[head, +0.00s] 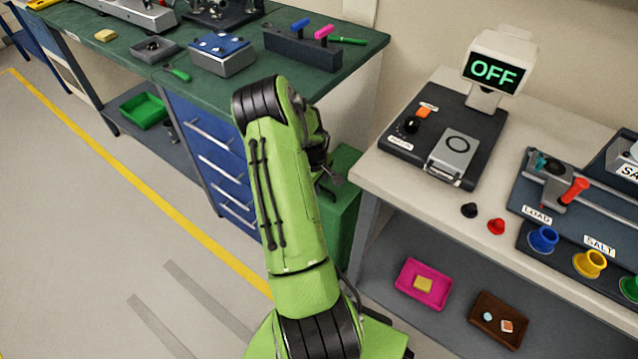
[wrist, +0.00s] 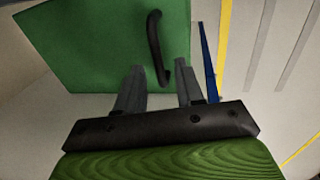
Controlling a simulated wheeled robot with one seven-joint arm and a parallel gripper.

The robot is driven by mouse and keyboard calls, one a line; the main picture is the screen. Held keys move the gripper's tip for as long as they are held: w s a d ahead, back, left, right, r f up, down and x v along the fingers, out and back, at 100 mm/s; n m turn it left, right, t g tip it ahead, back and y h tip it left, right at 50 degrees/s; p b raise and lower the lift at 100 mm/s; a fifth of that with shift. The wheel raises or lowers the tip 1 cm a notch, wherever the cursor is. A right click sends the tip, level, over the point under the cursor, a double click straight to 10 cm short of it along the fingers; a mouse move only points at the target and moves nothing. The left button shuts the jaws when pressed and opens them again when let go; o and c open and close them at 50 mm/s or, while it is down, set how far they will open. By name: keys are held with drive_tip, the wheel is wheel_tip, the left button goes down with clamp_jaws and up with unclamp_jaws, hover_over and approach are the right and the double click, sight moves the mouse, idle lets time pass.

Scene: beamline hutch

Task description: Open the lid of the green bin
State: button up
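The green bin (head: 343,214) stands in the gap between the green-topped bench and the pale table, partly hidden behind my arm. Its lid looks shut. In the wrist view, the bin's flat green face (wrist: 95,45) fills the upper left, with a curved black handle (wrist: 154,42) near its right edge. My gripper (wrist: 160,66) is open, with its two grey fingers apart and pointing at the bin. The lower end of the handle shows between the fingertips; I cannot tell whether they touch it.
The blue drawer cabinet (head: 210,155) stands left of the bin, and the pale table (head: 400,180) with a shelf below stands to the right. The floor (head: 80,230) at the left, with a yellow line, is clear.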

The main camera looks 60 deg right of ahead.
clamp_jaws()
drive_tip(key=shift+r, duration=0.1)
idle(1.2)
